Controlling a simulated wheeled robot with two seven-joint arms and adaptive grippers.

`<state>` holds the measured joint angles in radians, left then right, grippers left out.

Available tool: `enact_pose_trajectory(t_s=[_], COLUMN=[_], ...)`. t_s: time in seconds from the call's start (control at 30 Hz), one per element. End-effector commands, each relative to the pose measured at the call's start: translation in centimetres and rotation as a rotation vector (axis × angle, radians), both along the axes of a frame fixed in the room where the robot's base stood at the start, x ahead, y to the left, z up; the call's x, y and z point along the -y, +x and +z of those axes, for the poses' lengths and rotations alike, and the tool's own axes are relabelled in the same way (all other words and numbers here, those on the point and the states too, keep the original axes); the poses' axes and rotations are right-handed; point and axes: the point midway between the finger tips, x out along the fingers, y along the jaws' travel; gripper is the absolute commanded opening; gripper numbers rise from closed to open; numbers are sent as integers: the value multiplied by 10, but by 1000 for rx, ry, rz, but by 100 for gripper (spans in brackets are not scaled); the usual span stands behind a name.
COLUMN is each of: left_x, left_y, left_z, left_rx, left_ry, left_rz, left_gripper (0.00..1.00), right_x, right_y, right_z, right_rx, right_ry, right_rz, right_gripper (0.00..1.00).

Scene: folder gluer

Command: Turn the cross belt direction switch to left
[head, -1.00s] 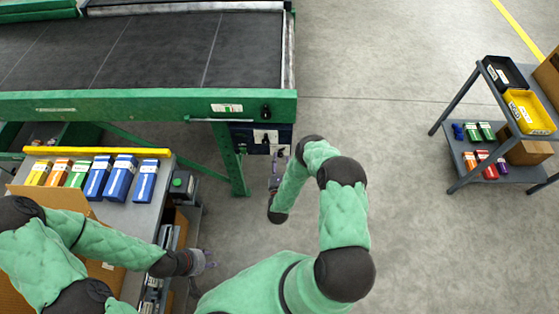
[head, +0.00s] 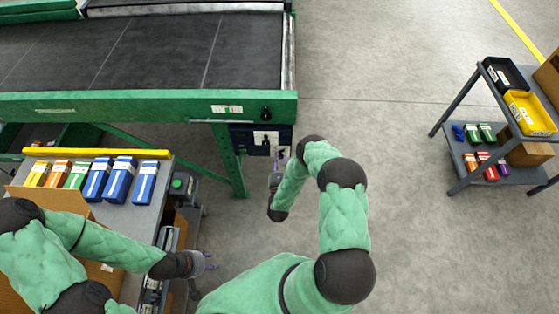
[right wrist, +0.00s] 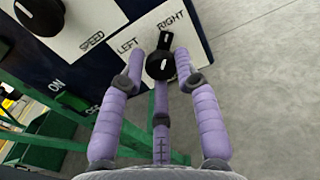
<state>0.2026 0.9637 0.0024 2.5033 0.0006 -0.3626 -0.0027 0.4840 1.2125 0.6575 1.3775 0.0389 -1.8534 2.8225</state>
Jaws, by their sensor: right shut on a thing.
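The cross belt direction switch (right wrist: 160,64) is a black knob on a white plate marked LEFT and RIGHT, in the right wrist view. Its pointer is turned toward RIGHT. The fingers of my right gripper (right wrist: 160,72) stand around the knob, one on each side and one below, and are shut on it. In the head view my right gripper (head: 279,168) is at the control panel (head: 262,139) under the green conveyor frame, its fingers partly hidden by my arm. My left gripper (head: 210,261) is empty beside the workbench, its fingers apart.
A black SPEED knob (right wrist: 42,14) and a green ON button (right wrist: 72,103) sit left of the switch. The workbench (head: 140,213) with several coloured boxes is at the left. A shelf cart (head: 512,112) with bins stands far right. The floor between is clear.

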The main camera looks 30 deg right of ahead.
Motion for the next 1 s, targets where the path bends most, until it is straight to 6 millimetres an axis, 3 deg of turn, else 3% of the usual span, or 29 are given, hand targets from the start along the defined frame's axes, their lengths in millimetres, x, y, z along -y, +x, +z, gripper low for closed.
enact_pose_trajectory(t_s=[0.37,1.0], left_x=[0,0], left_y=[0,0], left_z=[-1,-8], left_rx=[0,0], left_ry=[0,0], left_rz=[0,0], left_gripper=[40,40], right_x=[2,0], right_y=[2,5], right_z=[3,4], right_rx=[-106,-418], right_ry=[-193,-711], right_rz=[-5,-6], right_gripper=[0,0])
